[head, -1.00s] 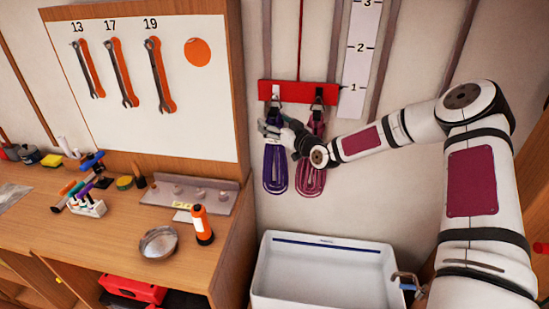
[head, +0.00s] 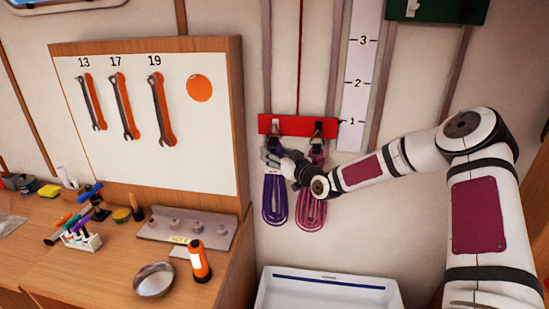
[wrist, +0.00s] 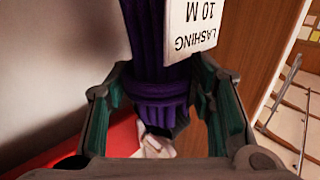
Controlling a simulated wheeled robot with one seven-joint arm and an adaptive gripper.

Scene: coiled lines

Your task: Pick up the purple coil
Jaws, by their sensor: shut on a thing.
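The purple coil (head: 275,200) hangs in long loops below the left hook of a red wall rail (head: 298,125). My gripper (head: 271,157) is at the top of this coil, just below the hook. In the wrist view the purple coil (wrist: 160,95) passes between the two fingers of my gripper (wrist: 165,105), which are shut on its bound upper part. A white tag (wrist: 193,25) reading "LASHING 10 M" lies against the coil. Whether the coil's top is still on its hook is hidden by the gripper.
A pink-purple coil (head: 312,207) hangs from the right hook, close beside, partly behind my wrist. A white bin (head: 328,291) stands below. A wooden bench (head: 110,270) with a metal bowl (head: 154,279) and an orange flashlight (head: 199,261) is at the left.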

